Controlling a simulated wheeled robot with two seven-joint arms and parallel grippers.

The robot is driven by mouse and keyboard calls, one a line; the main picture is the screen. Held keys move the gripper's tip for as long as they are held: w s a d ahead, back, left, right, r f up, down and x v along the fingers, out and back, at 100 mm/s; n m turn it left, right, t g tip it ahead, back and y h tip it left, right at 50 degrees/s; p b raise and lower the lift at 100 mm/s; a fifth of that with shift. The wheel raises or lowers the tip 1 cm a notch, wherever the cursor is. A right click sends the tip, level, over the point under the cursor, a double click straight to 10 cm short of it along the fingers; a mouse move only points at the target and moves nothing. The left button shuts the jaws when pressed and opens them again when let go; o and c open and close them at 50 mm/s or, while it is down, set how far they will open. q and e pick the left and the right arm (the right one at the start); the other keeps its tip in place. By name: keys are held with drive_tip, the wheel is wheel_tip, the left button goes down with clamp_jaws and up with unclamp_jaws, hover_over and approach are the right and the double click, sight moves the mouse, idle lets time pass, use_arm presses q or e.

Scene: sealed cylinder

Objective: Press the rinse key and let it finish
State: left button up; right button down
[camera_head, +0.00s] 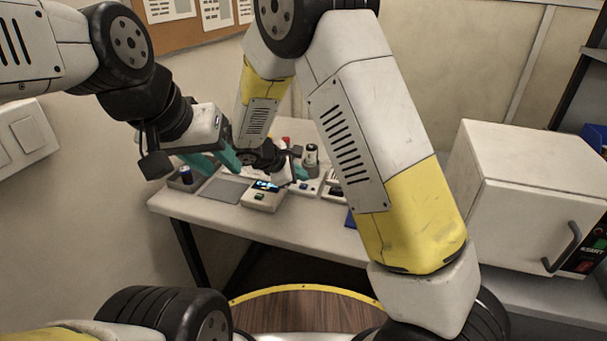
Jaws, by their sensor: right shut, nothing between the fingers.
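A small pale device (262,201) with a lit blue display (266,186) and a small green key (260,196) sits at the front of the table. I cannot read its label, so I cannot tell whether this is the rinse key. My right gripper (302,174), with teal fingers, is shut and empty, just right of the display and above the table; its exact gap to the device is unclear. My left gripper (228,168) has its teal fingers apart and empty, above the grey mat (222,191). A pale cylinder with a dark band (311,157) stands on a unit behind the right gripper.
The white table (310,228) has a tray (178,184) with a dark blue can (186,174) at its left. A large white cabinet with a handle (520,205) stands at the right. My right arm hides part of the table. A wall switch (25,135) is at left.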

sight(301, 187)
idle(0.8)
drive_tip(key=shift+f, duration=0.4)
drive_tip(key=shift+f, duration=0.4)
idle(0.4)
drive_tip(key=shift+r, duration=0.8)
drive_tip(key=shift+r, duration=0.1)
drive_tip(key=shift+r, duration=2.4)
